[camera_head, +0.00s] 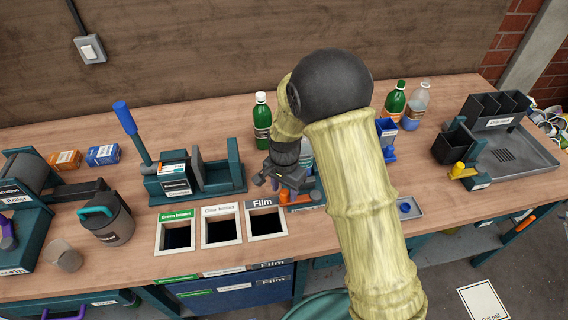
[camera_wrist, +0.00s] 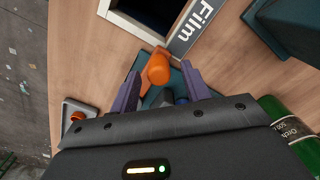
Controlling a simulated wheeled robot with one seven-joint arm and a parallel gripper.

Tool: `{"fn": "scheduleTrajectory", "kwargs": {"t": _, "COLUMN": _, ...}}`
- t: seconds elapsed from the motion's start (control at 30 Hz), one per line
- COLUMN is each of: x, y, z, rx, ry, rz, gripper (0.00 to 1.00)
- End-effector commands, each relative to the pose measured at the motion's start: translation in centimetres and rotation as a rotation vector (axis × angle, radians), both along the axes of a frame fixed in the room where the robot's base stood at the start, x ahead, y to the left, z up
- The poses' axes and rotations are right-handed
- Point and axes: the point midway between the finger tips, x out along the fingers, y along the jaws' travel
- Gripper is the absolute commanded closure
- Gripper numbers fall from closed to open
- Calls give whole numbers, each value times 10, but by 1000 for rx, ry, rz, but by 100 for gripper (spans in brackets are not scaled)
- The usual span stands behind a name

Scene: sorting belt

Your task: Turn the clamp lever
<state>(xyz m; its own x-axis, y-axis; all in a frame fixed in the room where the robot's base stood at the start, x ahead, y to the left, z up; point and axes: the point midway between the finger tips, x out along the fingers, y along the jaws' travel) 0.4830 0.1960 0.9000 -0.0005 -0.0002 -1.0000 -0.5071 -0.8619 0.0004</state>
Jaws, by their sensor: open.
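An orange lever (camera_head: 284,197) sits on a small teal fixture (camera_head: 312,190) just right of the Film opening. In the wrist view the orange lever (camera_wrist: 158,68) has a rounded end and stands between the tips of my two purple fingers. My gripper (camera_wrist: 161,78) is open, with visible space on both sides of the lever. In the head view my gripper (camera_head: 277,182) hangs just above and behind the lever, pointing down. My arm and gripper hide part of the fixture. I cannot tell whether a finger touches the lever.
The Film opening (camera_head: 265,229) is close on the left. A green bottle (camera_head: 262,122) stands behind my gripper. A teal press with a blue handle (camera_head: 125,118) stands further left. A small tray (camera_head: 407,208) lies to the right. The bench's front edge is near.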

Motion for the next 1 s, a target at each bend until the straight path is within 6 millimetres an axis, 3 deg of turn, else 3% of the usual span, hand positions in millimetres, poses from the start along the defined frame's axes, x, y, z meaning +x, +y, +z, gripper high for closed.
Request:
{"fn": "scheduleTrajectory", "kwargs": {"t": 0.7, "x": 0, "y": 0, "z": 139, "rx": 2, "ry": -4, "rz": 0, "gripper": 53}}
{"fn": "scheduleTrajectory", "kwargs": {"t": 1.0, "x": -1, "y": 0, "z": 157, "rx": 0, "ry": 0, "rz": 0, "gripper": 53}}
